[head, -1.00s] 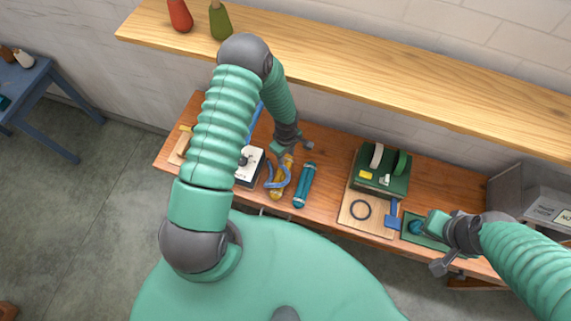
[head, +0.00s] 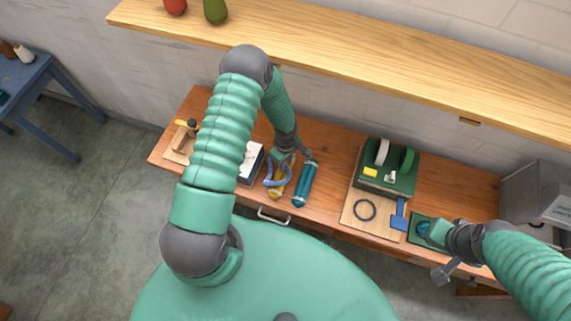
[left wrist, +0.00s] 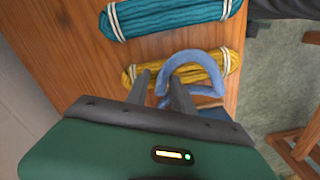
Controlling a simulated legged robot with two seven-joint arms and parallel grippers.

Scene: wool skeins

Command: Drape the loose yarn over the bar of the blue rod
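The loose yarn (head: 278,183) is a pale blue curved loop over the yellow skein (head: 274,194) at the table's front. In the left wrist view the yarn (left wrist: 195,56) arches across the yellow skein (left wrist: 221,68). My left gripper (head: 291,158) is low at the yarn. Its fingers (left wrist: 160,84) stand apart, with one strand of yarn between them; I see no clear grip. The blue rod is hidden behind my left arm in the head view now. My right gripper (head: 432,236) is by a green mat at the right; its fingers are unclear.
A teal skein (head: 305,184) lies right of the yellow one. A green device (head: 387,170) and a board with a dark ring (head: 364,210) stand mid-table. A wooden shelf (head: 340,65) runs above the back. A white-topped box (head: 250,163) is partly behind my left arm.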

